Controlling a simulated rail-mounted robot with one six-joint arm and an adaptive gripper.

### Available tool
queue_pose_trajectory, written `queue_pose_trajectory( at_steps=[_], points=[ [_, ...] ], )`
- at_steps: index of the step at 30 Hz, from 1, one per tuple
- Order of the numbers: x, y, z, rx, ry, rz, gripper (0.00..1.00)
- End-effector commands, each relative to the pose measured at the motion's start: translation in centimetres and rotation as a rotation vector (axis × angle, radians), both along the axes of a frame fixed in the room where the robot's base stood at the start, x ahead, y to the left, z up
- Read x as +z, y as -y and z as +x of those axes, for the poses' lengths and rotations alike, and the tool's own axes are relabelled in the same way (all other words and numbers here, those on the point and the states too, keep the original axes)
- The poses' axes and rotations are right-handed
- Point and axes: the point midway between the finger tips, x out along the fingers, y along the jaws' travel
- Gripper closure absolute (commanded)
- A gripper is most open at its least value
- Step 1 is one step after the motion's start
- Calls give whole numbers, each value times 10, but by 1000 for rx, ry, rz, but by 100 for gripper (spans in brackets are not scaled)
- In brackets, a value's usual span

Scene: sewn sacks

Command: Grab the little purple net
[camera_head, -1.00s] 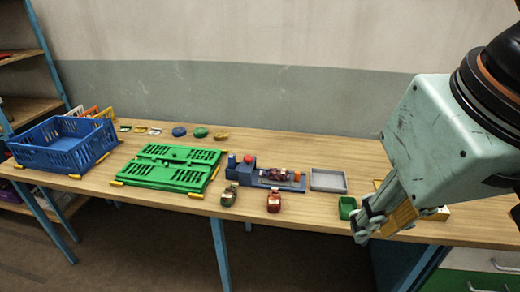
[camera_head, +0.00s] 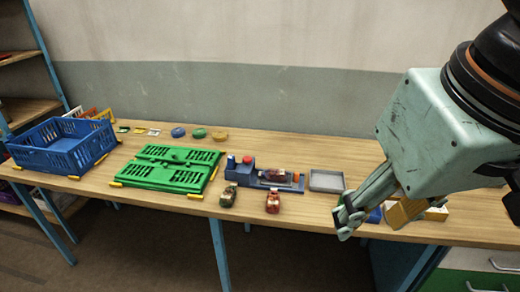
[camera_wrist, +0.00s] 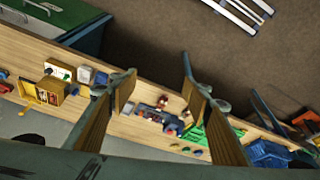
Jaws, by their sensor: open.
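A small dark purplish net sack (camera_head: 274,175) lies on the blue stand (camera_head: 240,172) in the middle of the table. I cannot pick it out clearly in the wrist view. A red sack (camera_head: 272,202) and a dark green sack (camera_head: 229,195) lie in front of the stand. My gripper (camera_head: 345,222) is over the table's front edge, right of the purple sack and apart from it. In the wrist view my gripper (camera_wrist: 159,65) shows two spread fingers with nothing between them.
A grey tray (camera_head: 327,188) stands between the stand and my arm. A green folded crate (camera_head: 168,182) and a blue crate (camera_head: 62,168) are to the left. Small coloured discs (camera_head: 199,133) lie at the back. A yellow box (camera_head: 400,214) is partly behind my gripper.

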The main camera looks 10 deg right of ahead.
Motion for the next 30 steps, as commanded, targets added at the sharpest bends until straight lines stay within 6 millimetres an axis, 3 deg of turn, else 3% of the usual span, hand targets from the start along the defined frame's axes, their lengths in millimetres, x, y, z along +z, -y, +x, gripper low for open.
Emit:
queue_pose_trajectory(
  at_steps=[8,30],
  points=[
    [15,0,33,61,-21,-21,56],
    [40,1,156,285,-86,-87,56]
  ],
)
